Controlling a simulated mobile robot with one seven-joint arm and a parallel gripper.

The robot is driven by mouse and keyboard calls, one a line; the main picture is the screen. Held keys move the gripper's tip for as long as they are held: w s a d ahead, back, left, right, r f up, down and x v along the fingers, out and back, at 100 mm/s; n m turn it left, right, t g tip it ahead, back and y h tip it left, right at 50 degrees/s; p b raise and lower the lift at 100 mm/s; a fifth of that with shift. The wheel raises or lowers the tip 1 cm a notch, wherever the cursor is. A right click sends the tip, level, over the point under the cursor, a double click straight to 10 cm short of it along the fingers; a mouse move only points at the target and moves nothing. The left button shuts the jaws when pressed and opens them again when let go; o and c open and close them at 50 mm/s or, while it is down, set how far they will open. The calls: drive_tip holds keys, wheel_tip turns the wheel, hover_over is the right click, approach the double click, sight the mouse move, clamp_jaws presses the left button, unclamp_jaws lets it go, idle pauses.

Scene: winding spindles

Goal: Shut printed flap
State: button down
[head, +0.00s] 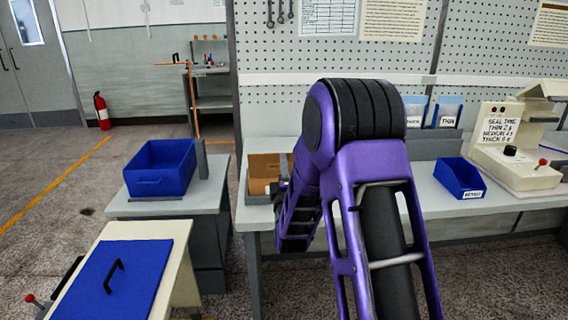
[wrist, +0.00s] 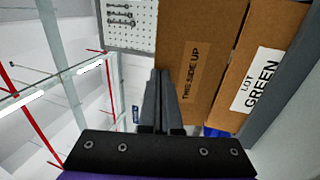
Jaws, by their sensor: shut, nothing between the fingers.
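The cardboard box (head: 262,185) stands on the bench in the head view, left of my arm and partly hidden by it. The wrist view shows its brown flap (wrist: 220,35), printed "THIS SIDE UP", and beside it a box panel (wrist: 285,40) with a white "LOT GREEN" label. An edge line runs between the two, and the flap looks raised, not lying flat over the box. My gripper (wrist: 160,72) is shut and empty, its fingertips beside the flap's left edge in the wrist view. I cannot tell whether they touch it. In the head view my arm hides the fingers.
A blue bin (head: 160,168) stands on a grey stand to the left. A cream unit with a blue lid (head: 125,280) is at the front left. A small blue bin (head: 460,178) and a cream sealing machine (head: 515,150) are on the bench to the right.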

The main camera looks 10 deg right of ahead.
drive_tip(key=w+r+g+p, duration=0.1)
drive_tip(key=p, duration=0.1)
drive_tip(key=w+g+p, duration=0.1)
drive_tip(key=g+p, duration=0.1)
drive_tip(key=w+r+g+y+p, duration=0.1)
drive_tip(key=w+g+p, duration=0.1)
drive_tip(key=shift+d+r, duration=0.25)
drive_tip(key=shift+r, duration=0.05)
drive_tip(key=shift+w+g+p, duration=0.3)
drive_tip(key=shift+w+g, duration=0.05)
drive_tip(key=shift+g, duration=0.15)
drive_tip(key=shift+w+f, duration=0.25)
drive_tip(key=shift+w, duration=0.05)
drive_tip(key=shift+w+d+f+g+y+b, duration=0.2)
drive_tip(key=shift+w+f+g, duration=0.55)
drive_tip(key=shift+w, duration=0.55)
drive_tip(key=shift+w+d+f+g+y+b, duration=0.2)
drive_tip(key=shift+w+f+g, duration=0.5)
drive_tip(key=shift+w, duration=0.55)
drive_tip(key=shift+w+d+f+g+b, duration=0.2)
drive_tip(key=shift+w+f+g, duration=0.55)
drive_tip(key=shift+w, duration=0.55)
drive_tip(key=shift+w+d+f+b, duration=0.1)
drive_tip(key=shift+w+f+b, duration=0.55)
drive_tip(key=shift+f, duration=0.2)
